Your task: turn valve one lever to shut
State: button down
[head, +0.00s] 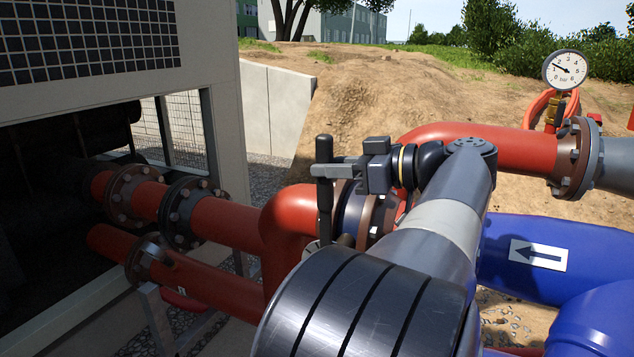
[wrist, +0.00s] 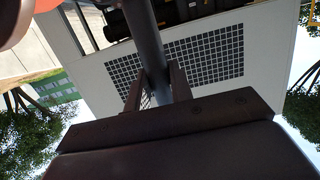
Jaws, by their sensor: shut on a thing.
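The black valve lever (head: 325,208) stands upright in the head view, in front of the red pipe bend. My gripper (head: 322,168) reaches it from the right and is shut on its upper part, below the rounded top end. In the wrist view the lever (wrist: 147,38) runs as a dark bar between the two fingers of my gripper (wrist: 156,82). The valve body (head: 352,213) sits between flanges behind the lever, partly hidden by my arm. I can read no valve number.
Red pipes (head: 225,222) with flanges run left into the chiller housing (head: 215,75). A pressure gauge (head: 566,70) stands at the upper right. A thick blue pipe (head: 505,238) with an arrow label lies right of my arm. Open dirt slopes up behind.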

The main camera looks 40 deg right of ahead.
jog(key=shift+s+d+f, duration=0.1)
jog(key=shift+s, duration=0.2)
jog(key=c, duration=1.2)
grip_release()
jog(key=shift+s, duration=0.1)
jog(key=shift+c, duration=0.2)
jog(key=shift+s+d, duration=0.1)
jog(key=p+v, duration=0.4)
jog(key=v, duration=0.6)
jog(key=shift+s+t+p, duration=0.3)
jog(key=shift+p, duration=0.1)
